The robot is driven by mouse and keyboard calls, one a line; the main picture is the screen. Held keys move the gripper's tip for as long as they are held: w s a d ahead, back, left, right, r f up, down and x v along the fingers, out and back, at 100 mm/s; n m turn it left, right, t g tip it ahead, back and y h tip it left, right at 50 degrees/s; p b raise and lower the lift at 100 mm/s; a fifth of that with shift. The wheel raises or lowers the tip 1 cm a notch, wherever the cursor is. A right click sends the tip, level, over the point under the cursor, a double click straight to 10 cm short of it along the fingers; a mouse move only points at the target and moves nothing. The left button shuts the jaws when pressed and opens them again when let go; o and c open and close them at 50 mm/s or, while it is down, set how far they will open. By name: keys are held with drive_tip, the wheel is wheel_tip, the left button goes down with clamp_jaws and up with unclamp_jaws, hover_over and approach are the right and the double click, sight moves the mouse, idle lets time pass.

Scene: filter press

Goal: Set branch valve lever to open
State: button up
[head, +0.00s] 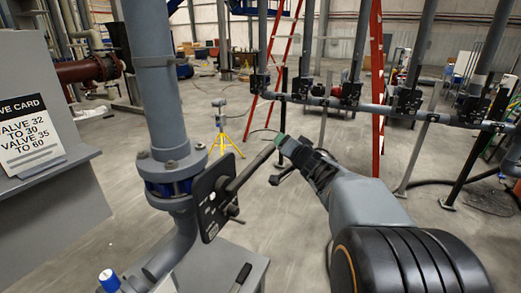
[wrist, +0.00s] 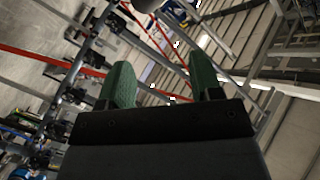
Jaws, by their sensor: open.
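A dark plate (head: 212,196) with a scale is fixed to the near grey pipe at centre left in the head view. A dark lever (head: 243,170) slants up and right from this plate towards my gripper (head: 277,158). My gripper is open at the lever's outer end, with a green fingertip beside it. I cannot tell whether they touch. In the wrist view my gripper (wrist: 161,72) shows two green fingers spread apart with nothing clearly between them. A grey rounded end (wrist: 147,4), possibly the lever's, shows at the top edge. The valve body behind the plate is partly hidden.
A valve card (head: 32,134) stands on a grey cabinet at the left. A blue-capped object (head: 109,280) is at the bottom left. A pipe rack with several dark valves (head: 348,95) stands at the back right, near a red ladder (head: 282,45). A yellow tripod (head: 223,135) stands on open floor.

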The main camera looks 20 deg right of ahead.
sight(261, 153)
wheel_tip(261, 153, down, 3)
drive_tip(key=s+d+g+y+p, duration=0.1)
drive_tip(key=s+d+g+y, duration=0.3)
drive_tip(key=y, duration=0.8)
drive_tip(key=shift+m+g, duration=0.4)
drive_tip(key=shift+g, duration=0.1)
drive_tip(key=p+x, duration=0.1)
drive_tip(key=x, duration=1.3)
drive_tip(key=shift+w+a+r, duration=0.1)
drive_tip(key=shift+w+a, duration=0.2)
drive_tip(key=shift+a, duration=0.05)
clamp_jaws()
